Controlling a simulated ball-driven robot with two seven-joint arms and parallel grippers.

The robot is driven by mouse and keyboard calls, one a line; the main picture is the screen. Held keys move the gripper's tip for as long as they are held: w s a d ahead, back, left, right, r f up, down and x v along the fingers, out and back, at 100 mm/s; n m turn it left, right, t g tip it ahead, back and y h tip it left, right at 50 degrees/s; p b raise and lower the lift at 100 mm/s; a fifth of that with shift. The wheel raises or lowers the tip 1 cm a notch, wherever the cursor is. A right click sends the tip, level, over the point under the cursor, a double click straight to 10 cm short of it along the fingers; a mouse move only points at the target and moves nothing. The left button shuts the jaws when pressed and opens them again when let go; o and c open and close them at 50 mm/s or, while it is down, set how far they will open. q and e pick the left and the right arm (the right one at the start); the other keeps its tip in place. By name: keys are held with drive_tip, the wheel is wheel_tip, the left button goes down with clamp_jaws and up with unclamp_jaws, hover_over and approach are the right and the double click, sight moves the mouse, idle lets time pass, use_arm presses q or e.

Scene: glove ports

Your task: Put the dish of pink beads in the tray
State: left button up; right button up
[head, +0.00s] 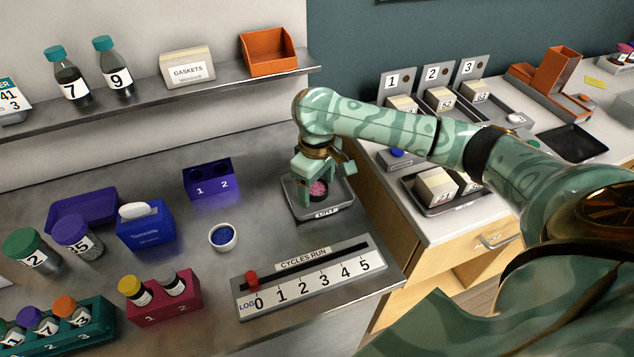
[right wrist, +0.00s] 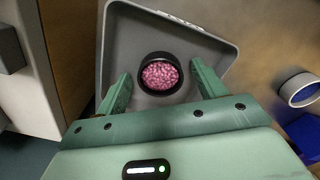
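The dish of pink beads (head: 318,189) is a small dark round dish. It sits on the floor of the grey tray (head: 337,211), which has a small, hard-to-read label on its front. In the right wrist view the dish (right wrist: 161,74) stands upright inside the tray (right wrist: 215,45), clear of its walls. My right gripper (head: 318,177) is over the tray, right at the dish. Its fingers (right wrist: 163,88) are spread wide with a gap on both sides of the dish, and it holds nothing. My left gripper is not in view.
A white dish of blue beads (head: 222,236) stands left of the tray. A blue two-hole block (head: 208,181) is behind it, and a cycles-run slider board (head: 306,279) lies in front. A shelf (head: 220,90) runs along the back. Bare bench lies between the blue items and the tray.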

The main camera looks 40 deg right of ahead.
sight(317, 193)
drive_tip(key=shift+r, duration=0.1)
wheel_tip(317, 193, up, 12)
drive_tip(key=p, duration=0.6)
drive_tip(key=shift+p, duration=0.3)
